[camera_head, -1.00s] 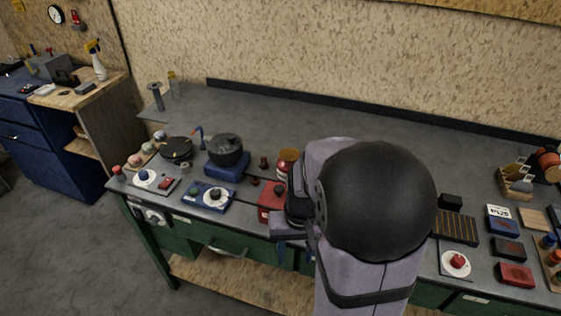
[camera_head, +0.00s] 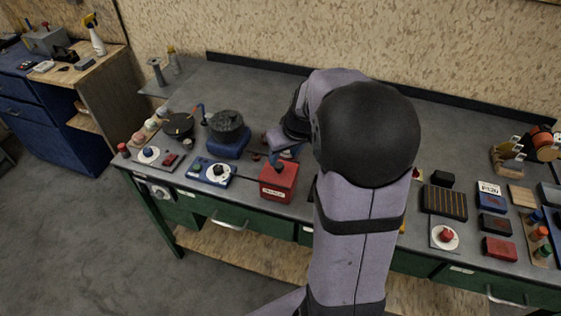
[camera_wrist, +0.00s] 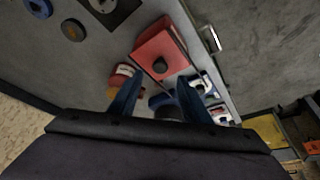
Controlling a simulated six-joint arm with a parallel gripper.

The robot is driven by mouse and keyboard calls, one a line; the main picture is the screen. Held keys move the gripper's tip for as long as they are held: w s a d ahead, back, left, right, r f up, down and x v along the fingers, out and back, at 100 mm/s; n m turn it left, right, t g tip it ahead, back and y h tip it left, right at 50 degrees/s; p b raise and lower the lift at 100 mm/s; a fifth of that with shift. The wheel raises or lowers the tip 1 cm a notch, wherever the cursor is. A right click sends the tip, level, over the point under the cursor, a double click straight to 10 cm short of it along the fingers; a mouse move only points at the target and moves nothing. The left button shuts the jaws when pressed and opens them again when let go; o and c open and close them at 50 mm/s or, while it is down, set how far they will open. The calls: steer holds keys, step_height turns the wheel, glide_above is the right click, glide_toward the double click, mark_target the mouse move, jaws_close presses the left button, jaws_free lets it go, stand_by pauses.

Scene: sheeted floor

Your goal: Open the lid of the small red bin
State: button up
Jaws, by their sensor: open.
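The small red bin (camera_head: 279,182) stands near the front edge of the workbench, with a pale label on its front. Its lid looks shut. In the wrist view a red box (camera_wrist: 158,42) with a dark round knob (camera_wrist: 160,66) appears to be this bin; it lies beyond my fingertips. My gripper (camera_head: 284,153) is at the bin's back edge in the head view, partly hidden by my arm. In the wrist view my gripper (camera_wrist: 158,98) has its two blue fingers wide apart, with nothing clearly held. I cannot tell whether it touches the bin.
A black pot (camera_head: 227,127) on a blue base and a dark pan (camera_head: 178,125) stand left of the bin. A blue panel with knobs (camera_head: 210,172) is close on its left. A red-and-white jar (camera_wrist: 122,76) is near one finger. The bench's back is clear.

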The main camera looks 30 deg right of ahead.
mark_target(279, 165)
steer(key=shift+p+x, duration=0.65)
steer(key=shift+x, duration=2.55)
